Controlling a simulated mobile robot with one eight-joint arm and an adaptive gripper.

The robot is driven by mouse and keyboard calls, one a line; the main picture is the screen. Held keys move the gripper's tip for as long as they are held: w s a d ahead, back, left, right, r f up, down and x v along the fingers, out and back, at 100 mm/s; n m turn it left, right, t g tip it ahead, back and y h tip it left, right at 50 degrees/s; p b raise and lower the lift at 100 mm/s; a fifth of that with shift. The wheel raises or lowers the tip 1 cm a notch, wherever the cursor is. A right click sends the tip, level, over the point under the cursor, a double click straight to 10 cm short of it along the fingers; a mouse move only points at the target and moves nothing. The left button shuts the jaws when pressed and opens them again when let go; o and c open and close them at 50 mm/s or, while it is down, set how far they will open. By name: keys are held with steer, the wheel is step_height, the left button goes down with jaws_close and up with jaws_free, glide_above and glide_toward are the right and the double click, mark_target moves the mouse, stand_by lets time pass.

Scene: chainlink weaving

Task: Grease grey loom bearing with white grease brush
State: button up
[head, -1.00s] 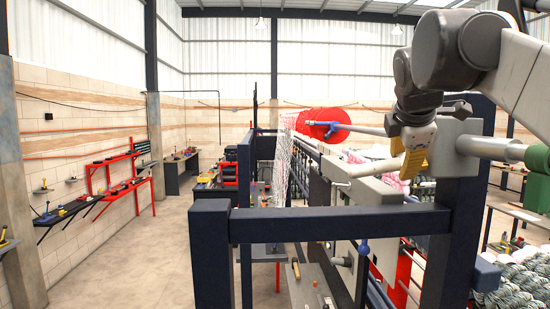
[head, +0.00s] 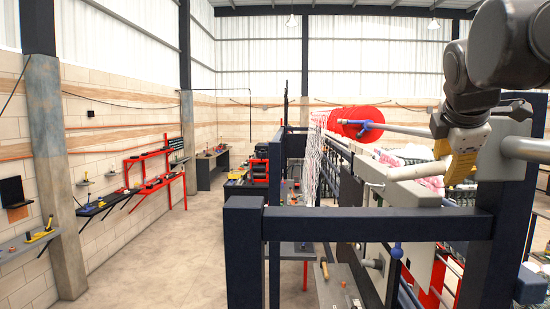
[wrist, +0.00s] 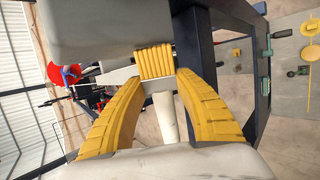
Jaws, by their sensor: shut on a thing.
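My gripper (head: 460,150) is at the upper right of the head view, in front of the loom's dark post. In the wrist view, its curved yellow ribbed fingers (wrist: 163,95) frame a narrow white rod (wrist: 166,118), which I take to be the white grease brush's handle. The brush's bristles are not clear in either view. A grey block (head: 510,143) with a grey round bar stands just behind the gripper on the loom; it may be the grey loom bearing, but I cannot be sure. I cannot tell whether the brush touches it.
The loom's dark blue frame (head: 375,224) crosses close in front. A red drum (head: 362,121) lies beyond the white threads. Red and dark shelves (head: 130,190) with tools line the left wall. The floor (head: 165,265) between wall and loom is clear.

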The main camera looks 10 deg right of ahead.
steer(key=shift+w+d+p, duration=0.5)
steer(key=shift+w+p, duration=0.15)
steer(key=shift+w, duration=1.25)
steer(key=shift+w+d+p, duration=0.45)
steer(key=shift+w+p, duration=0.15)
steer(key=shift+w, duration=1.35)
steer(key=shift+w+d+p, duration=0.5)
steer(key=shift+w+p, duration=0.15)
steer(key=shift+w, duration=1.25)
steer(key=shift+s, duration=0.1)
steer(key=shift+s+a+r+p, duration=0.25)
steer(key=shift+s+a+r, duration=0.25)
steer(key=shift+s, duration=1.5)
steer(key=shift+s+a+r+p, duration=0.2)
steer(key=shift+s+a+r, duration=0.25)
steer(key=shift+s, duration=1.6)
steer(key=shift+s+a+r+p, duration=0.3)
steer(key=shift+s+a, duration=0.35)
steer(key=shift+s, duration=1.35)
steer(key=shift+w, duration=0.15)
steer(key=w+d+p, duration=0.1)
steer(key=w+d, duration=0.2)
steer(key=w, duration=0.9)
